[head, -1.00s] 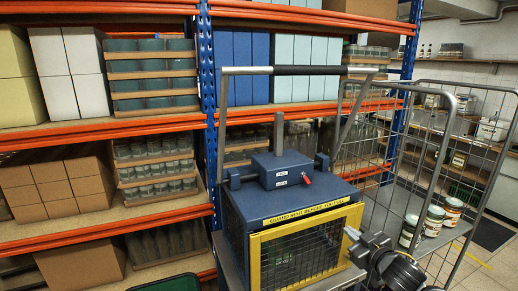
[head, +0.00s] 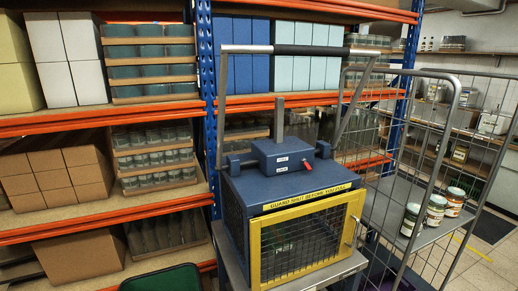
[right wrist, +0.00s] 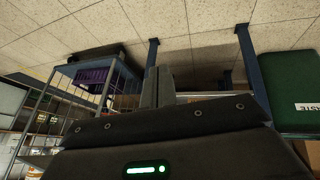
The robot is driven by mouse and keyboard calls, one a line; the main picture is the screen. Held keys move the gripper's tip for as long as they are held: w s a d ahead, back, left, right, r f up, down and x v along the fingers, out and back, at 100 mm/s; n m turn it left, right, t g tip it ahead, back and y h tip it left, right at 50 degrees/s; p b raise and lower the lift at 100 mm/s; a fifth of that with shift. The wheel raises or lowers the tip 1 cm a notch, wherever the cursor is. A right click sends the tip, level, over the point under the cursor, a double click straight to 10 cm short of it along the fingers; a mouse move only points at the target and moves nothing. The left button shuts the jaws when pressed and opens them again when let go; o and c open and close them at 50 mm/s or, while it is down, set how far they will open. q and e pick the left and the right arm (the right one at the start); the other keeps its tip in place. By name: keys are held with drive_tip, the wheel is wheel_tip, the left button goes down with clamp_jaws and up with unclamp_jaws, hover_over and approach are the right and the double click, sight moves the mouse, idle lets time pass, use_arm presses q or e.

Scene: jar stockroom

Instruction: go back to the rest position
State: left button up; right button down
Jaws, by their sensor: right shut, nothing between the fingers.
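My right gripper (right wrist: 158,87) shows in the right wrist view, its two fingers together with nothing between them. It is out of the head view and touches nothing that I can see. My left gripper is in neither view. In the head view a blue machine (head: 285,155) with a yellow-framed mesh guard (head: 300,245) stands on a grey stand in the middle. A small red lever (head: 308,165) is on its top box. Three jars (head: 435,210) stand in the cage trolley (head: 395,190) to its right.
Orange-and-blue shelving (head: 100,120) with boxes and jar trays fills the left and back. A green bin (head: 162,278) stands at the bottom left; a green bin with lettering (right wrist: 295,100) shows in the right wrist view. Bare speckled floor (right wrist: 205,22) shows there too.

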drive_tip(key=s+a+f+g, duration=0.1)
drive_tip(key=s+a+f, duration=0.1)
drive_tip(key=s, duration=0.7)
drive_tip(key=s+a+f+m+g+b, duration=0.1)
drive_tip(key=s+a+f+g, duration=0.1)
drive_tip(key=s, duration=0.8)
drive_tip(key=s+a+f+g, duration=0.1)
drive_tip(key=s+a+f, duration=0.3)
drive_tip(key=s, duration=0.6)
drive_tip(key=shift+a+f+g+y+b, duration=0.25)
drive_tip(key=shift+f+g+y+b, duration=0.15)
drive_tip(key=shift+f, duration=0.35)
drive_tip(key=shift+s, duration=0.1)
